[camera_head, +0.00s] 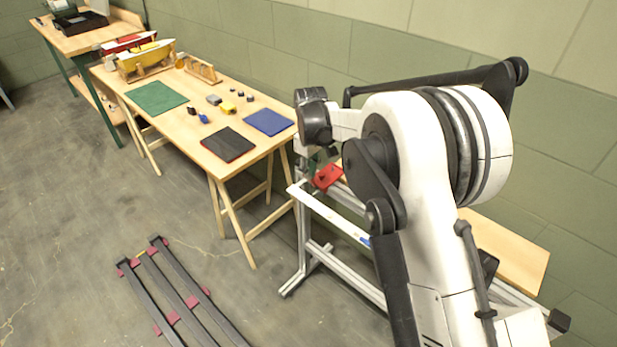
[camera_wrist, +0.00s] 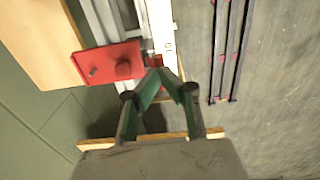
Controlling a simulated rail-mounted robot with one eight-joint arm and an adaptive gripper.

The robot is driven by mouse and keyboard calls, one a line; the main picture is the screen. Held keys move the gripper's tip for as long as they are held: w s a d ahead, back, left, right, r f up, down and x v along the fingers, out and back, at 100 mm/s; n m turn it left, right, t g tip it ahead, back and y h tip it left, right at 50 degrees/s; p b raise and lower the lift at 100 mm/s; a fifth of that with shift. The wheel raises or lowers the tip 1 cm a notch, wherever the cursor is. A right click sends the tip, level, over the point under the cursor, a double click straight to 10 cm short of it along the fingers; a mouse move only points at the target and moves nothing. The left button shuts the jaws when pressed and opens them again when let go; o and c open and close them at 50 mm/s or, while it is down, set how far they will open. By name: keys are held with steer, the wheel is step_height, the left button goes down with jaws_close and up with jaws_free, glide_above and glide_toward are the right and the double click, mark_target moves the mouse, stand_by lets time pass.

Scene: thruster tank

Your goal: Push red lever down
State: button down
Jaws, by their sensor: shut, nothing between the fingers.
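A red plate-like part (camera_wrist: 105,62) with a round red knob (camera_wrist: 123,69) and a small grey peg shows in the wrist view, mounted on a metal frame. It also shows in the head view (camera_head: 328,177), partly behind my arm. A narrow red piece (camera_wrist: 154,60) sticks out at its right edge; I cannot tell which part is the lever. My gripper (camera_wrist: 158,71) is shut and empty, its green fingers meeting at the tips right beside that narrow piece. I cannot tell whether they touch it. In the head view my gripper is mostly hidden by my arm.
The metal frame (camera_head: 320,255) carries a white strip (camera_head: 325,212) along its front. A wooden table (camera_head: 185,120) with a green mat, a blue mat and small items stands to the left. Dark rails (camera_head: 175,290) lie on the floor. A wall stands close behind the frame.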

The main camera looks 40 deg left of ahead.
steer(key=shift+s+f+b, duration=0.6)
steer(key=shift+s, duration=0.2)
steer(key=shift+s+a+f+b, duration=0.1)
steer(key=shift+s+f+b, duration=0.6)
steer(key=shift+f, duration=0.1)
stand_by(0.9)
steer(key=shift+s+f+b, duration=0.2)
steer(key=shift+f+b, duration=0.2)
steer(key=shift+f, duration=0.1)
steer(key=shift+s+f+b, duration=0.2)
steer(key=shift+f+b, duration=0.2)
steer(key=shift+f, duration=0.1)
steer(key=shift+s+f+b, duration=0.1)
steer(key=shift+f+b, duration=0.55)
steer(key=shift+f, duration=0.1)
steer(key=shift+r, duration=0.1)
stand_by(0.5)
step_height(320, 180, up, 9)
steer(key=p, duration=0.3)
stand_by(0.9)
